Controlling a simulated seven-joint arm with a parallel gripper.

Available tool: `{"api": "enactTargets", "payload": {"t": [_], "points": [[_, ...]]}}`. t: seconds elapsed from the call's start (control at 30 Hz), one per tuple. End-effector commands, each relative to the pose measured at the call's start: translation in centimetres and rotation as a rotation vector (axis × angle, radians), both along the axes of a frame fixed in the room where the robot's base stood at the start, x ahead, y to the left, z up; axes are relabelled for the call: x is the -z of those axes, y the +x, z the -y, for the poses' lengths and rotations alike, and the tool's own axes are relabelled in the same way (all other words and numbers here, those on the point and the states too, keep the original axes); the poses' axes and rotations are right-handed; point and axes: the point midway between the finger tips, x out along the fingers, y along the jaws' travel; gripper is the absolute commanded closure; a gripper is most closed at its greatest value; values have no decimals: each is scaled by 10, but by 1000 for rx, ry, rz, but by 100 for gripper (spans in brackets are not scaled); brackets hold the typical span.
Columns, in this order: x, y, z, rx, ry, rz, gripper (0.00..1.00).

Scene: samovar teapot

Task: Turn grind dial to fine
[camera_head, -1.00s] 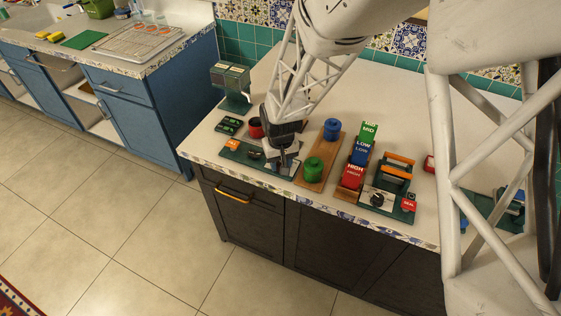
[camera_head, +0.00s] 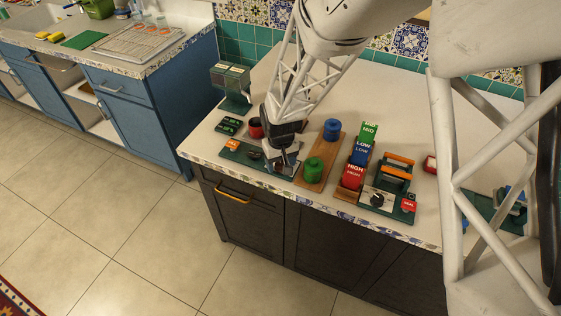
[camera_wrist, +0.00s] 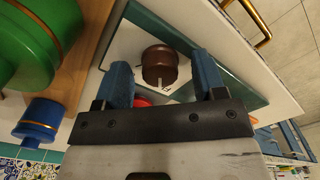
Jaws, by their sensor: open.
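A round brown dial (camera_wrist: 159,66) sits on a white plate (camera_wrist: 125,45) on a dark green base. A small white mark shows at its lower edge in the wrist view; I cannot read any scale or tell its setting. My gripper (camera_wrist: 160,64) is open, its blue fingers on either side of the dial, with gaps visible at both sides. In the head view my gripper (camera_head: 282,165) is low over the right end of the green base (camera_head: 233,153) and hides most of the dial.
An orange label (camera_head: 232,145) is at the base's left end. A red round container (camera_head: 255,128) stands behind. Right of the gripper, green (camera_head: 313,170) and blue (camera_head: 332,130) canisters stand on a wooden board (camera_head: 327,158). Labelled blocks (camera_head: 353,176) stand farther right. The counter's front edge is close.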

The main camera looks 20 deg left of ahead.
Motion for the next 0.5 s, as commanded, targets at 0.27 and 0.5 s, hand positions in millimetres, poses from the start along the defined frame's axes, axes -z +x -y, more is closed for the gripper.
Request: {"api": "enactTargets", "payload": {"t": [0.27, 0.5], "points": [[-5, 0, 0, 0, 0, 0, 36], [-26, 0, 0, 0, 1, 1, 36]]}}
